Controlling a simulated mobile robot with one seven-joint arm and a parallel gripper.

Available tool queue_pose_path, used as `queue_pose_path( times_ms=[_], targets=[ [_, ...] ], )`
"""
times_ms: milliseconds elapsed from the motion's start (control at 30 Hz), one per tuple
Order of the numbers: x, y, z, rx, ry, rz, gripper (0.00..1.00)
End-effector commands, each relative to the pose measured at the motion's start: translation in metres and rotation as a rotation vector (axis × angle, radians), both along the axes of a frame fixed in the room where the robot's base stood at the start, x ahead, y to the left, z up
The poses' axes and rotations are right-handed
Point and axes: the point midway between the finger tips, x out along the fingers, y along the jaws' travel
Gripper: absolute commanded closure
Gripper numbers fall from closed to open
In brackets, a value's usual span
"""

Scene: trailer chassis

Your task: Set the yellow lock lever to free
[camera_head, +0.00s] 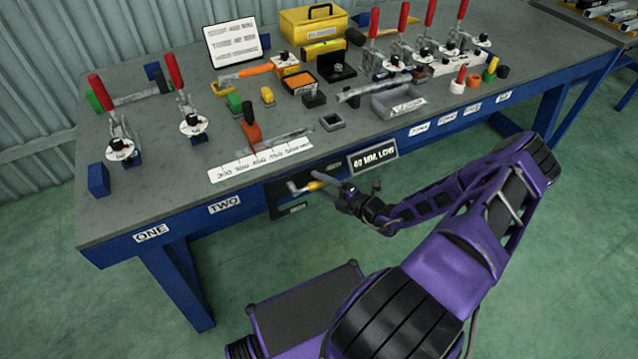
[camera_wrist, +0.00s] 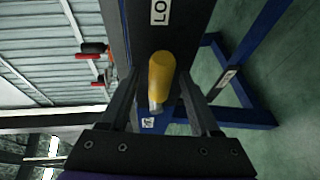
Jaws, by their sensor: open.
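The yellow lock lever (camera_head: 316,185) is a yellow grip on a metal arm, on a dark panel (camera_head: 280,207) at the bench's front edge. In the wrist view the yellow grip (camera_wrist: 161,72) stands between my two fingers, with a visible gap on each side. My gripper (camera_head: 330,184) is open and right at the lever's grip end, in front of the bench. A label starting with "LO" (camera_wrist: 160,12) shows beyond the grip in the wrist view, cut off by the frame. The small label (camera_head: 298,209) on the panel is too small to read.
The blue bench (camera_head: 225,225) carries toggle clamps with red handles (camera_head: 101,92), a white ruler strip (camera_head: 262,159), a grey tray (camera_head: 398,103) and a yellow toolbox (camera_head: 313,24). A "40 MM, LOW" sign (camera_head: 373,155) hangs just right of the lever. The green floor in front is open.

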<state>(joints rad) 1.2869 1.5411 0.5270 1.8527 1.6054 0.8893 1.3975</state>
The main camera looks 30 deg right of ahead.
Motion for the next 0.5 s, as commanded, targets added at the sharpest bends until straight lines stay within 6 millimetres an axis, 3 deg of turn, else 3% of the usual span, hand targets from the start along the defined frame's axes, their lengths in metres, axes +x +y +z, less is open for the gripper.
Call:
queue_pose_path(
  times_ms=[367,500],
  targets=[
    [0.0069,0.0034,-0.0013,0.000,0.001,0.000,0.37],
    [0.0067,0.0033,-0.0012,0.000,0.001,0.000,0.58]
  ],
)
